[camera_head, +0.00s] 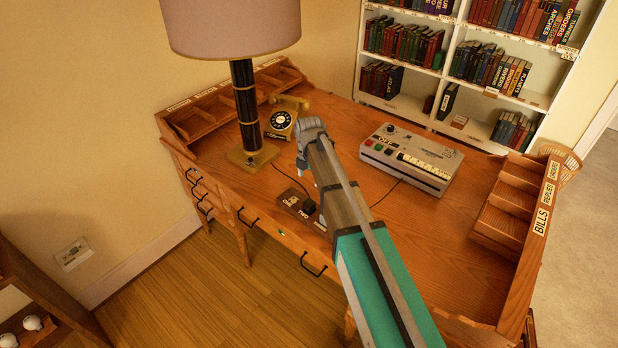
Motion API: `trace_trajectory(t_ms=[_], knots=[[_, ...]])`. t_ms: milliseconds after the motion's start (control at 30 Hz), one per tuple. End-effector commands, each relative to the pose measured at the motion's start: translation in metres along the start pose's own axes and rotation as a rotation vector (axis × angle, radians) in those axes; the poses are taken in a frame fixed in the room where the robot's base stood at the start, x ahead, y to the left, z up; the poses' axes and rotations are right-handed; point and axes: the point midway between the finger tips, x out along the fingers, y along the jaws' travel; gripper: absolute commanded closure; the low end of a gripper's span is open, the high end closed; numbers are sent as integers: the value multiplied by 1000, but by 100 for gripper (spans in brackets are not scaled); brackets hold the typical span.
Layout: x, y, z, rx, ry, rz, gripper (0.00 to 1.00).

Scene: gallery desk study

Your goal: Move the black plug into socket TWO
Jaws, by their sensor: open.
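The black plug (309,206) is a small dark block at the plate's right end, beside the TWO label. I cannot tell whether it is seated in a socket or only resting there. A thin dark cord runs from the lamp side towards it. My gripper (302,170) points down above and behind the plate, open and apart from the plug. My arm hides the desk just right of the plug.
A tall lamp (247,110) and a gold telephone (283,118) stand left and behind. A grey machine (411,158) with buttons sits to the right, its cord running behind my arm. Wooden trays (508,212) line the right edge. Desk between machine and trays is clear.

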Motion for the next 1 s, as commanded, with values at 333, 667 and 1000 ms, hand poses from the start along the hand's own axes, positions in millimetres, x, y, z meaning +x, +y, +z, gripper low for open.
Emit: trace_trajectory(t_ms=[333, 667, 1000], knots=[[0, -4, 0, 27, 0, 0, 15], [0, -50, 1, 365, 0, 0, 15], [0, -120, -1, 950, 0, 1, 15]])
